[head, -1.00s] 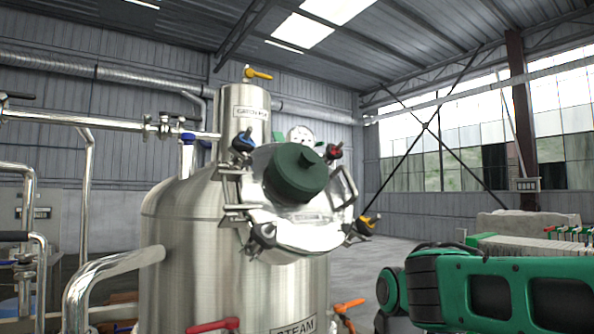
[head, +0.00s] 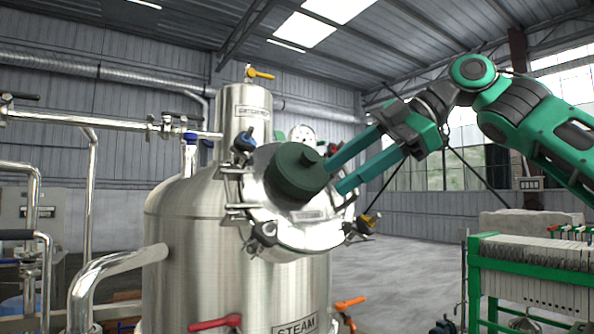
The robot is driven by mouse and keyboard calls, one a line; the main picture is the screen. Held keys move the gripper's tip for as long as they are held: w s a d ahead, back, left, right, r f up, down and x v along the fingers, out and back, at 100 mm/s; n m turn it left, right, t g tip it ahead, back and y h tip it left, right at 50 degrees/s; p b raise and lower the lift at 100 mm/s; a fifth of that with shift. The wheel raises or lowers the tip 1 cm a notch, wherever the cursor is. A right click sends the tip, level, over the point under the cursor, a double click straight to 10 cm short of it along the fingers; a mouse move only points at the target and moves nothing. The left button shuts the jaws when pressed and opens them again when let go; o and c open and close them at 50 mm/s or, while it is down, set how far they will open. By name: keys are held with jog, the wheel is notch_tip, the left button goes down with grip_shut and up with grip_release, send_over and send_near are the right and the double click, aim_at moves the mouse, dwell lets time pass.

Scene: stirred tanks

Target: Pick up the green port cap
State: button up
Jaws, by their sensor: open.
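The dark green port cap (head: 296,172) sits on the tilted round metal hatch at the top of the steel tank. A small knob stands up from its top. My gripper (head: 335,178) is in the head view, reaching in from the right with two long teal fingers. The fingers are apart, with their tips close to the right side of the cap. I cannot tell whether either tip touches it. Nothing is held between them. The upper finger covers part of the hatch's right side.
The steel tank (head: 200,240) carries clamps around the hatch, a blue-handled knob (head: 244,142), a yellow-handled clamp (head: 368,222) and a gauge (head: 301,133). A cylinder (head: 247,110) rises behind. Pipes run left. A green-framed plate stack (head: 530,262) stands at right, with open floor between.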

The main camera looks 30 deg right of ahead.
aim_at(315, 154)
jog(key=d+r+n+y, duration=0.3)
jog(key=d+r+n, duration=0.3)
jog(key=d+r, duration=0.15)
jog(key=shift+t, duration=0.4)
jog(key=x, duration=1.1)
jog(key=shift+w+r, duration=0.1)
jog(key=shift+w, duration=0.2)
jog(key=shift+c, duration=0.7)
jog(key=c, duration=1)
jog(key=shift+c, duration=0.2)
